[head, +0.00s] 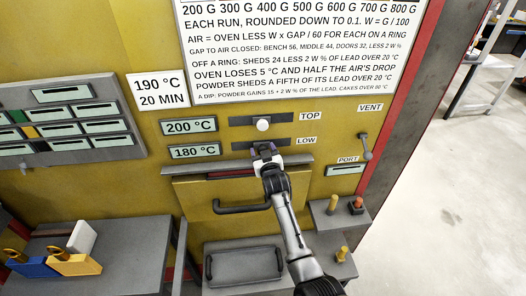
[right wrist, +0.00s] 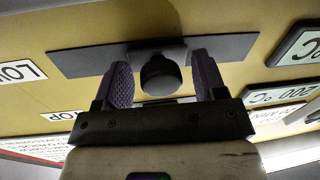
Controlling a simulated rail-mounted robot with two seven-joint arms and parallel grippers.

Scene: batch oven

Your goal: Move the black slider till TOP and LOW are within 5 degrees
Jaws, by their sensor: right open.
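The black slider knob (right wrist: 160,75) sits on the grey LOW slot plate (right wrist: 85,61) in the right wrist view. In the head view my gripper hides this knob. My right gripper (head: 264,148) is at the LOW slot. Its jaws are open, with one purple finger on each side of the black knob and visible gaps between. The TOP slider has a white knob (head: 263,124) near the middle of its slot. The TOP display (head: 189,127) reads 200 °C and the LOW display (head: 194,151) reads 180 °C. My left gripper is not in view.
A card (head: 158,92) reads 190 °C, 20 MIN. Below the sliders is the oven door with a dark handle (head: 241,209). A vent lever (head: 366,146) is at the right. A grey tray (head: 243,264) and a shelf with blue and yellow containers (head: 76,265) stand lower down.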

